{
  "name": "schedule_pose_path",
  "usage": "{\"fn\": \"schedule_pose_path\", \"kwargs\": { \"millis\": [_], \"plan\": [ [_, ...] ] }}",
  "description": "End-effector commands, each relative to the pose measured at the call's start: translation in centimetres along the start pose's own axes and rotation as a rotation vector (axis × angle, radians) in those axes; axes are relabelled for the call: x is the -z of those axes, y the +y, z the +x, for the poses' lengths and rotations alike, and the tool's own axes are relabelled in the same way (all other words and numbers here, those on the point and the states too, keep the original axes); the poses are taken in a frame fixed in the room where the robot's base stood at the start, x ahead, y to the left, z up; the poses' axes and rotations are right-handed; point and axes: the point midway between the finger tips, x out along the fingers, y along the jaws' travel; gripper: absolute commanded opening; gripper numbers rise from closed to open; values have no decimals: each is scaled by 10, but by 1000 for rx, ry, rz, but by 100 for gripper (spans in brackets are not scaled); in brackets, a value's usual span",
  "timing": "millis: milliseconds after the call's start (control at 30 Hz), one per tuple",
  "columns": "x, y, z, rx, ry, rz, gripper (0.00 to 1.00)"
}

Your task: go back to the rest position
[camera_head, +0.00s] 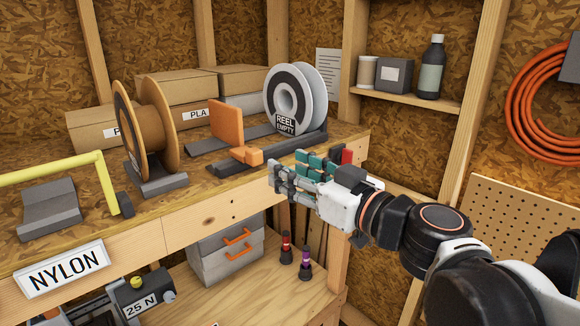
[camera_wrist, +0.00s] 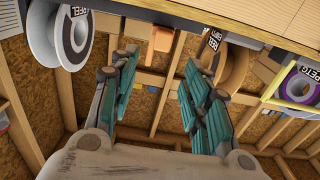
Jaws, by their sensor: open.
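My gripper (camera_head: 287,170) is in front of the right part of the workbench (camera_head: 222,203), near its front edge and at about the height of its top. Its teal-padded fingers point left and away from me. In the wrist view my gripper (camera_wrist: 156,75) has its two fingers well apart, with nothing held between them. The white and grey reel marked REEL EMPTY (camera_head: 284,91) stands in a dark holder behind the fingers. An orange block-shaped stand (camera_head: 228,122) is to their left. Whether the fingers touch anything is hard to tell; they look clear.
A tan spool (camera_head: 159,120) and a yellow bar (camera_head: 55,168) are on the bench's left. Boxes (camera_head: 190,88) stand behind. A wall shelf (camera_head: 408,93) holds a bottle (camera_head: 432,68). An orange hose coil (camera_head: 535,105) hangs right. Space before the bench looks free.

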Motion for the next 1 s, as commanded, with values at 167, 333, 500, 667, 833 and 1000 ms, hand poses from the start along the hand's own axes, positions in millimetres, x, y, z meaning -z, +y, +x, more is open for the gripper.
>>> {"fn": "schedule_pose_path", "kwargs": {
  "millis": [167, 333, 500, 667, 833, 1000],
  "plan": [
    [0, 0, -1, 0, 0, 0, 43],
    [-1, 0, -1, 0, -1, 0, 43],
    [-33, -3, -9, 6, -52, 16, 43],
    [-108, -7, -29, 1, -191, 61, 43],
    [-196, -4, -61, -51, -372, 130, 43],
    [-281, 6, -100, -158, -550, 201, 43]
  ]
}}
